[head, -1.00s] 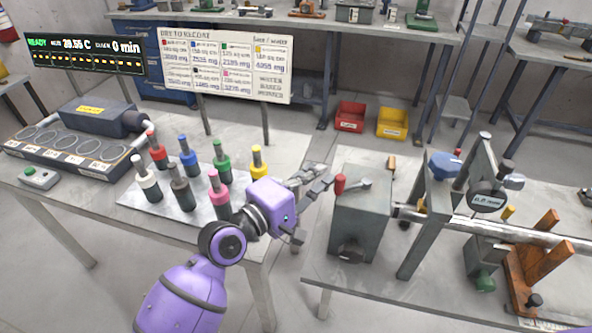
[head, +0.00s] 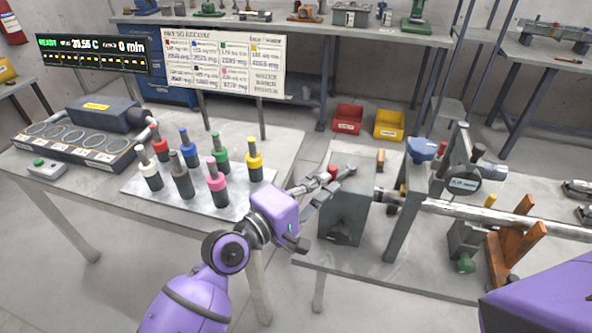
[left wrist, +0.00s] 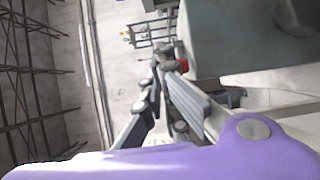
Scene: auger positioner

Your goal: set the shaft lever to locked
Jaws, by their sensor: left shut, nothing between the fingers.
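The shaft lever, a grey handle (head: 347,171) beside a red knob (head: 332,171), is on top of the grey housing block (head: 362,205) at the left end of the shaft (head: 470,213). My left gripper (head: 330,183) is shut and empty, its fingers just in front of the red knob in the head view. In the left wrist view, the fingertips (left wrist: 165,55) are close to the red knob (left wrist: 182,66), partly hiding it. I cannot tell whether they touch. Lock markings are not readable. My right gripper is not in view; only purple right arm shows at lower right.
The left table holds several coloured-cap bottles on a metal plate (head: 133,187) and a dark device with round slots (head: 75,147). A gap separates it from the shaft bench (head: 345,258). Clamps and a wooden support (head: 510,245) line the shaft. Red (head: 347,117) and yellow bins (head: 389,124) stand behind.

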